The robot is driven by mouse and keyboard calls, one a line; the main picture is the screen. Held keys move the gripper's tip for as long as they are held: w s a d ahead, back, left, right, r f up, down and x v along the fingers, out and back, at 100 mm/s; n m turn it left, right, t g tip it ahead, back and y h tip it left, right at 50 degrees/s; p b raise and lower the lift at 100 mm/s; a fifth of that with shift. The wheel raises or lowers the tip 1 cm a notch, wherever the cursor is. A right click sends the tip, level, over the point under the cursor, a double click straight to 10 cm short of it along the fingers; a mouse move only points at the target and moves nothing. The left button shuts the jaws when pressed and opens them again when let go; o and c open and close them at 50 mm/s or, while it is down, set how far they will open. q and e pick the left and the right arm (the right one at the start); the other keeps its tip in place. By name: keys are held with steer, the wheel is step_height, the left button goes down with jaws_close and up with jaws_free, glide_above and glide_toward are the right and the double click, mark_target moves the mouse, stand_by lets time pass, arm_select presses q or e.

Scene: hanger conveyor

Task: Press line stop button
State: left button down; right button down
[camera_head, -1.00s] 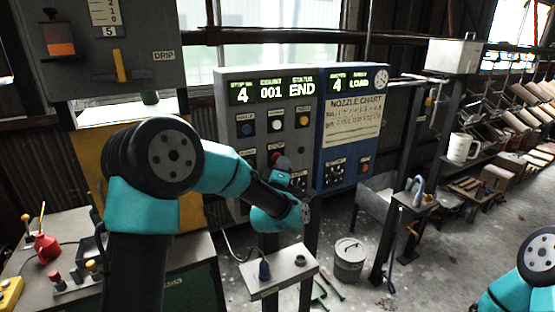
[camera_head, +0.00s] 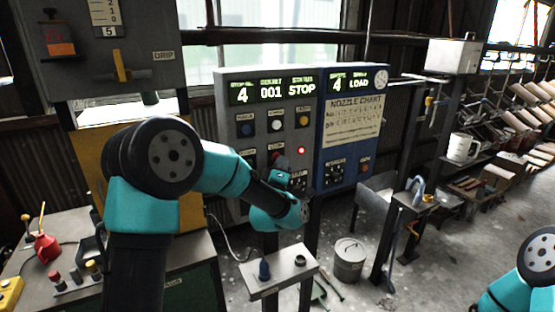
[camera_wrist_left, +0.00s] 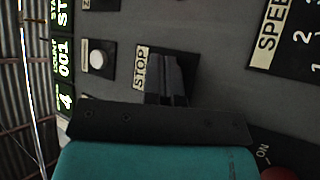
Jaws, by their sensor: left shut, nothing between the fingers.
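The grey control panel (camera_head: 240,113) stands ahead, its left display (camera_head: 272,90) reading 4, 001 and STOP. My left gripper (camera_head: 281,164) is shut and empty, its fingertips up against the panel face. In the left wrist view the closed fingers (camera_wrist_left: 168,75) lie right beside the STOP label (camera_wrist_left: 141,68) and cover the stop button. Exact contact with it is hidden. A small red lamp (camera_head: 301,150) is lit to the right of the fingers. My right gripper is out of view; only part of that arm shows at the lower right.
A white button (camera_wrist_left: 97,58) sits near the fingers in the left wrist view. The blue panel (camera_head: 350,155) with the nozzle chart adjoins on the right. A small stand (camera_head: 278,276) and a metal bucket (camera_head: 349,262) are below. A red oil can (camera_head: 47,248) sits at left.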

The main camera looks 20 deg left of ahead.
arm_select(q)
steer(key=shift+s+d, duration=0.15)
steer(key=s+d, duration=0.4)
steer(key=shift+s, duration=0.15)
stand_by(0.7)
steer(key=s+a+f+m+g+h, duration=0.1)
steer(key=s+f+m+g, duration=0.2)
steer(key=f, duration=0.7)
steer(key=s+a+f+m+g+h, duration=0.15)
steer(key=f+g, duration=0.25)
steer(key=f, duration=0.6)
steer(key=s+f+m+g+h, duration=0.1)
steer(key=f+m+g, duration=0.3)
steer(key=f, duration=0.6)
steer(key=s+a+f+m+g+h, duration=0.1)
steer(key=s+f+m+g, duration=0.1)
steer(key=s+f+g, duration=0.3)
steer(key=s+a+f+m+g+h, duration=0.1)
steer(key=s+f+m+g, duration=0.2)
steer(key=s+f, duration=1.1)
steer(key=s+g, duration=0.3)
steer(key=s, duration=0.3)
steer(key=shift+a, duration=0.2)
